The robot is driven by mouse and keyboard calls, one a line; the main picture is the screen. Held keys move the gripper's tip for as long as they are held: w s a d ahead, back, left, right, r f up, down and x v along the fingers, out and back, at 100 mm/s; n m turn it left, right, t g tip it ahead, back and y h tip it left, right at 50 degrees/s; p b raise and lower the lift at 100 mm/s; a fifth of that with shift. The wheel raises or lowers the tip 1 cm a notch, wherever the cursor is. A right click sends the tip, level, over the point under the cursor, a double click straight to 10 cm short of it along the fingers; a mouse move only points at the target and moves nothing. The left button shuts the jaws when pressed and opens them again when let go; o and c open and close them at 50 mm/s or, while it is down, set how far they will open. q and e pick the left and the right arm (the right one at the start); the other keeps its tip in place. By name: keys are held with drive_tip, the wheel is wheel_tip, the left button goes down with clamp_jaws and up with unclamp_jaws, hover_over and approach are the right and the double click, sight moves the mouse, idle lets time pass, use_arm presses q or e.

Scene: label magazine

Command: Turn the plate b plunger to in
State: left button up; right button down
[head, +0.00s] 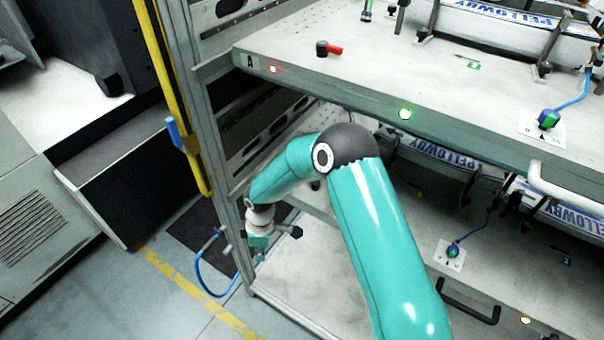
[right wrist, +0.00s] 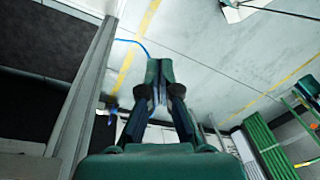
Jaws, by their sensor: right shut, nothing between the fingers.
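The upper plate, marked A (head: 250,62), carries a black plunger with a red handle (head: 328,49). The lower plate (head: 310,270) lies beneath it, and my right arm crosses in front of it. A small dark part (head: 315,184) shows just under my arm there; I cannot tell if it is the plate b plunger. My right gripper (head: 259,256) is low by the frame's left upright, near the lower plate's left edge. In the right wrist view its fingers (right wrist: 160,75) are shut with nothing between them. No plunger is recognisable in that view. My left gripper is out of view.
A blue-green knob on a white label (head: 453,252) sits on the lower plate, with a black handle (head: 470,303) at its front. A blue hose (head: 205,280) hangs beside the gripper.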

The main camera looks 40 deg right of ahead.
drive_tip(key=w+d+r+n+h, duration=0.3)
drive_tip(key=w+d+r, duration=0.25)
drive_tip(key=r, duration=0.45)
drive_tip(key=w+d+r+n+h, duration=0.35)
drive_tip(key=d+r, duration=0.35)
drive_tip(key=r, duration=0.3)
drive_tip(key=shift+m+y, duration=0.25)
drive_tip(key=shift+m, duration=0.1)
drive_tip(key=x, duration=0.3)
drive_tip(key=p+x, duration=0.1)
drive_tip(key=x, duration=0.2)
drive_tip(key=p+x, duration=0.1)
drive_tip(key=x, duration=0.2)
drive_tip(key=shift+w+a+f, duration=0.15)
drive_tip(key=shift+w, duration=0.1)
drive_tip(key=d, duration=0.2)
drive_tip(key=d+p, duration=0.1)
drive_tip(key=shift+s+d+f, duration=0.15)
drive_tip(key=shift+s+d, duration=0.1)
drive_tip(key=shift+d, duration=0.1)
drive_tip(key=shift+d+f, duration=0.1)
drive_tip(key=shift+d, duration=0.05)
